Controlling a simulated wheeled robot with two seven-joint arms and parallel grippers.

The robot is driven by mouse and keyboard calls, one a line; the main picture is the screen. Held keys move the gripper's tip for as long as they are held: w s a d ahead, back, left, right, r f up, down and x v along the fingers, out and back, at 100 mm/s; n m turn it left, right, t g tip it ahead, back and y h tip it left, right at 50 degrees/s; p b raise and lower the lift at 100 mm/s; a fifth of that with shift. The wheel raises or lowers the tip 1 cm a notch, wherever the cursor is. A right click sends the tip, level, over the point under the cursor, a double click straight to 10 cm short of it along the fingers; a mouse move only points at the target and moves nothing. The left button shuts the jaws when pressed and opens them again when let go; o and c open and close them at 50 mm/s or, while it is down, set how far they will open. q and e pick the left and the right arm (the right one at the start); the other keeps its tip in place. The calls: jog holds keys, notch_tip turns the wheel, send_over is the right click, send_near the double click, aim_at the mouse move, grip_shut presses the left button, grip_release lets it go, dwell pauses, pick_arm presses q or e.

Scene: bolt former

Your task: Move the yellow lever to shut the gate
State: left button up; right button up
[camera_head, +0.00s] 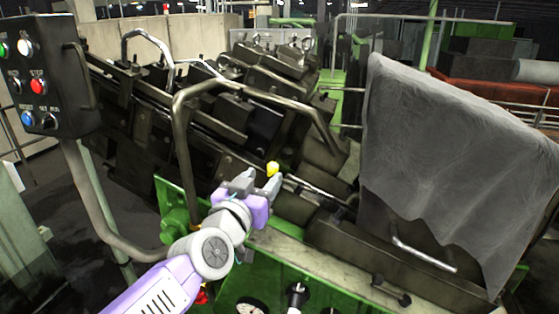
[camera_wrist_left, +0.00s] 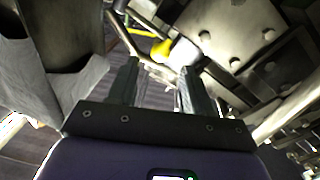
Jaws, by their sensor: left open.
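The yellow lever end (camera_head: 272,168) is a small yellow knob on the front of the dark machine. In the left wrist view a yellow knob (camera_wrist_left: 160,49) shows just beyond the fingertips, roughly between them. My left gripper (camera_head: 263,184) is open, with its fingers just below the knob in the head view. It also shows in the left wrist view (camera_wrist_left: 157,72) with nothing between its fingers. Whether a finger touches the knob I cannot tell. I cannot tell which part is the gate. My right gripper is not in view.
A bent metal tube frame (camera_head: 240,88) arches above and left of the gripper. A grey mesh-covered panel (camera_head: 440,160) stands at the right. A control box (camera_head: 45,80) with buttons is at the upper left. A green ledge (camera_head: 300,262) runs below.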

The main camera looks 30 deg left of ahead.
aim_at(271, 170)
pick_arm(q)
jog(key=w, duration=0.4)
jog(key=w+a+p, duration=0.1)
jog(key=w, duration=0.1)
jog(key=shift+w, duration=0.2)
jog(key=shift+c, duration=0.3)
grip_shut()
